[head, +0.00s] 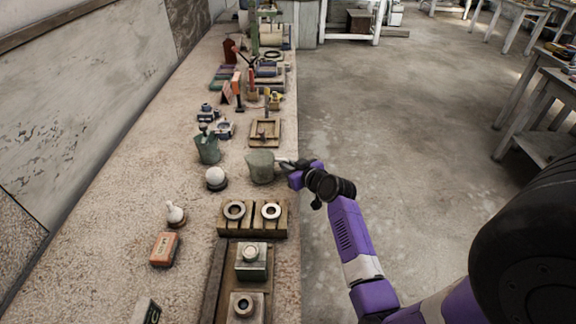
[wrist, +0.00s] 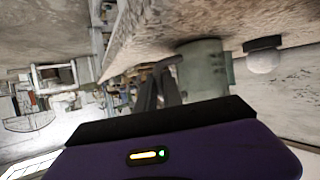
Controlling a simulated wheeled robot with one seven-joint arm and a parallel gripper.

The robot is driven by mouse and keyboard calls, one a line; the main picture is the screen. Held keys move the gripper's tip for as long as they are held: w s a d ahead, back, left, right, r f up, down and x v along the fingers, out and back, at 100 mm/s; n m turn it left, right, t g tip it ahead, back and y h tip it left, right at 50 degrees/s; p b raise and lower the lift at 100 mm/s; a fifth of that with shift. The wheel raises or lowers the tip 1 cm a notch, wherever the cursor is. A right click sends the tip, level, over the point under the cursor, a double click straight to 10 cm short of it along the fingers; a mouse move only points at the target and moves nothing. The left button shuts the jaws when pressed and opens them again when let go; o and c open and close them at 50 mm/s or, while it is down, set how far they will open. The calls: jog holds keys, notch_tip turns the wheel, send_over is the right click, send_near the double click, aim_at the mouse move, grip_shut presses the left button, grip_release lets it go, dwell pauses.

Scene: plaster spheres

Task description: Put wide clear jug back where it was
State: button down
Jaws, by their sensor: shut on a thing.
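The wide jug (head: 261,167) looks grey-green and stands upright at the bench's right edge, mid-bench in the head view. My gripper (head: 284,163) reaches it from the right, over the edge, and is shut on it. In the wrist view, which is turned over, the jug (wrist: 206,70) shows just right of my dark fingers (wrist: 160,84). I cannot tell whether its base touches the bench or is slightly above it. The exact grip spot is small and partly hidden.
A taller green jug (head: 208,149) stands to the left. A white sphere on a dark base (head: 216,178) is near the held jug. A wooden block with two rings (head: 252,218) lies in front, a wooden frame (head: 265,132) behind. Open floor (head: 400,130) lies right.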

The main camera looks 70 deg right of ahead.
jog(key=shift+f, duration=0.15)
jog(key=c, duration=1.5)
grip_release()
jog(key=shift+r, duration=0.25)
jog(key=b+v, duration=0.1)
jog(key=v, duration=1.1)
jog(key=shift+f, duration=0.1)
